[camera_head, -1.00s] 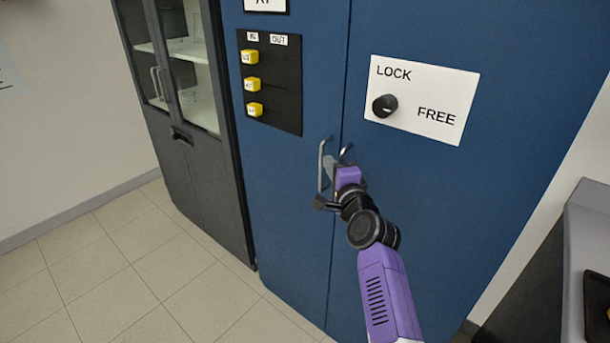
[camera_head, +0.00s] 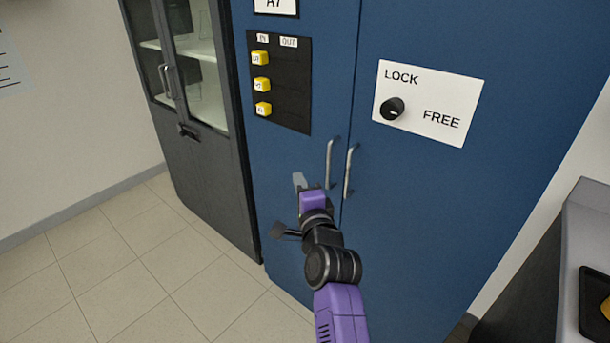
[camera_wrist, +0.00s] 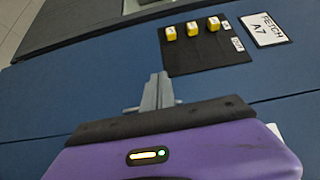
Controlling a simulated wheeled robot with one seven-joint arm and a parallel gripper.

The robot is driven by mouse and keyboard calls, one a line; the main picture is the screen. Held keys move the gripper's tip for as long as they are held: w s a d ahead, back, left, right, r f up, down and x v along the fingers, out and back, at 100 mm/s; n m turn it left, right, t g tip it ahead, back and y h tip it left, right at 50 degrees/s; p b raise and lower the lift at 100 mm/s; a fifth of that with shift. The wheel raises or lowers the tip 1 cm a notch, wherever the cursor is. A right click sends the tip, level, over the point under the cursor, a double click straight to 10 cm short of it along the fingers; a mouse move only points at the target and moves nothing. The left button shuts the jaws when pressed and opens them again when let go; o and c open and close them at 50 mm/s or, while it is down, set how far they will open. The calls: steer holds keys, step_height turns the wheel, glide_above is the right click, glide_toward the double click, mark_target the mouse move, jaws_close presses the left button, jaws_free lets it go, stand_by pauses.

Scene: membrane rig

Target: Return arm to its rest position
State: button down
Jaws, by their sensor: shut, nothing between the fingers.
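My gripper (camera_head: 299,182) shows in the head view in front of the blue cabinet's left door, left of and a little below the two door handles. In the wrist view my gripper (camera_wrist: 158,88) has its grey fingers together with nothing between them. The blue cabinet (camera_head: 420,230) has two vertical metal handles, a left one (camera_head: 330,165) and a right one (camera_head: 349,172), and both doors look closed. My purple and black arm reaches up from the lower middle of the head view.
A black panel (camera_head: 290,105) with yellow blocks and a white LOCK/FREE plate (camera_head: 450,92) with a black knob (camera_head: 392,108) are on the cabinet. A dark glass-fronted cabinet (camera_head: 205,175) stands left. A grey counter (camera_head: 585,225) is at right. The tiled floor (camera_head: 130,270) at left is clear.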

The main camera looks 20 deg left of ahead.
steer(key=s+d+r+n+t, duration=0.3)
steer(key=d+r+n, duration=0.1)
steer(key=d+n, duration=0.1)
steer(key=s+d+f+n+t+h, duration=0.1)
steer(key=s+d+f+n+h, duration=0.3)
steer(key=s+d, duration=0.6)
steer(key=s+d+f+n+y, duration=0.15)
steer(key=s+d+f, duration=0.45)
steer(key=d, duration=0.6)
steer(key=s+d+g+h, duration=0.1)
steer(key=s+d, duration=0.3)
steer(key=s, duration=0.7)
steer(key=s+d+f+g+h, duration=0.1)
steer(key=s+d+h, duration=0.2)
steer(key=s, duration=0.8)
steer(key=s+d+f+g+h, duration=0.1)
steer(key=s+d+g+h, duration=0.1)
steer(key=s+d, duration=0.5)
steer(key=s+n+h, duration=0.1)
steer(key=s, duration=0.3)
steer(key=shift+s+f, duration=0.2)
steer(key=shift+s, duration=0.15)
